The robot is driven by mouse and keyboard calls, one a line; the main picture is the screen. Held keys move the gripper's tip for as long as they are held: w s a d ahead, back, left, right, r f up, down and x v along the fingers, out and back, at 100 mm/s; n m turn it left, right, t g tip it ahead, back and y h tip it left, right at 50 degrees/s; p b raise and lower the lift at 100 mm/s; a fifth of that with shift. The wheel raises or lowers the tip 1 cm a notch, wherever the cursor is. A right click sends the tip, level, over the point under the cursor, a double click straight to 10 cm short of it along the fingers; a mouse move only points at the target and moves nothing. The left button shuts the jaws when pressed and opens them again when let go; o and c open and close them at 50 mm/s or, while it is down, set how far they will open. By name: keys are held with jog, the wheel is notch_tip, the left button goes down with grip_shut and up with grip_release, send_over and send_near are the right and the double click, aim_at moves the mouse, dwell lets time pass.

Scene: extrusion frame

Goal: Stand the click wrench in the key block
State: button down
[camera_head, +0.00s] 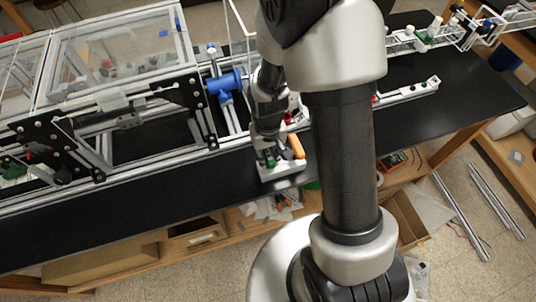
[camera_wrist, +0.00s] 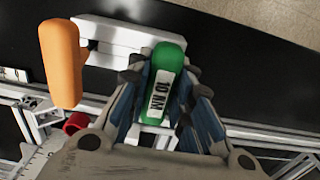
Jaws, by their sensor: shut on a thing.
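The click wrench (camera_wrist: 162,85) has a green handle with a white "10 NM" label, in the wrist view. My gripper (camera_wrist: 164,76) is shut on this handle, one finger on each side. The pale key block (camera_wrist: 105,33) lies beside and partly behind the green handle. In the head view, the key block (camera_head: 284,171) sits near the front edge of the black bench, and my gripper (camera_head: 267,148) is right at it with the green handle (camera_head: 270,162) at its fingertips. The wrench's shaft is hidden, so I cannot tell whether it is in a hole.
An orange-handled tool (camera_wrist: 62,65) stands at the block, close beside my gripper; it also shows in the head view (camera_head: 296,146). The aluminium extrusion frame (camera_head: 130,125) and a blue part (camera_head: 225,82) are to the left. The bench front is clear at the left.

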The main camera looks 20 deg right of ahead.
jog(key=c, duration=1.3)
grip_release()
jog(key=shift+c, duration=0.2)
notch_tip(320, 180, up, 11)
jog(key=shift+r, duration=0.55)
